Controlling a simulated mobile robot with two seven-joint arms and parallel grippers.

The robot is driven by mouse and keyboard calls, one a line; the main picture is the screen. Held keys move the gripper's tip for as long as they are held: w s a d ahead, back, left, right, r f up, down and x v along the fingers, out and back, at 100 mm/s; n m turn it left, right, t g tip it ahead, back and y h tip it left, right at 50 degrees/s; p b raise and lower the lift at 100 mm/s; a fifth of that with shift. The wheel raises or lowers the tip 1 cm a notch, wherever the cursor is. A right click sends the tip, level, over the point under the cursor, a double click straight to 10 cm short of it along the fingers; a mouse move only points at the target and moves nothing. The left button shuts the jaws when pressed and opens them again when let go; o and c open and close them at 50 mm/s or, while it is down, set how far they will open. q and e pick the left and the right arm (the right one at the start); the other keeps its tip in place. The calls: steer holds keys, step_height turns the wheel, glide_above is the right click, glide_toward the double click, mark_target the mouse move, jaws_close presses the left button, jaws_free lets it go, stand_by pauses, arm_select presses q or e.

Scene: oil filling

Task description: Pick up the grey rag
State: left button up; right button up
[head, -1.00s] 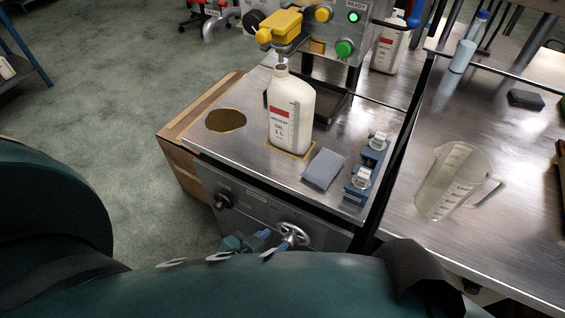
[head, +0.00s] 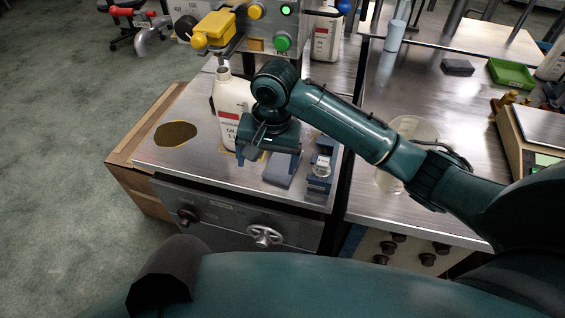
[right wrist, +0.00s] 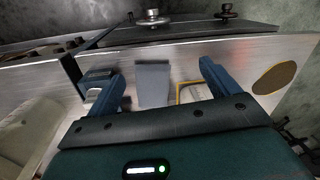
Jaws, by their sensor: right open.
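The grey rag (head: 280,170) lies flat near the front edge of the metal bench top (head: 213,165), right of the white oil bottle (head: 229,98). My right gripper (head: 266,158) is above the bench, beside the bottle and over the rag's left side, partly hiding both. In the right wrist view the rag (right wrist: 153,84) shows between the two blue open fingers (right wrist: 160,84), apart from both, with nothing held. My left gripper is not in view.
A blue fixture with a clear cap (head: 321,166) stands close right of the rag. A brown patch (head: 176,134) lies left on the bench. A yellow nozzle (head: 214,28) hangs behind. A clear jug (head: 391,180) stands on the right table, partly behind my arm.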

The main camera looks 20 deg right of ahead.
steer(key=w+d+r+m+h, duration=0.1)
steer(key=w+d+r+m, duration=0.2)
steer(key=r, duration=0.1)
glide_above(278, 170)
steer(key=f, duration=0.7)
steer(key=shift+s+a+f, duration=0.2)
steer(key=shift+f, duration=0.15)
steer(key=shift+w+d+f, duration=0.1)
steer(key=shift+d+f, duration=0.05)
steer(key=shift+f, duration=1.2)
steer(key=shift+w+d+f, duration=0.1)
steer(key=shift+f, duration=1.2)
steer(key=shift+c, duration=0.6)
steer(key=c, duration=0.9)
steer(key=shift+r, duration=0.1)
steer(key=shift+c, duration=0.2)
step_height(278, 170, up, 10)
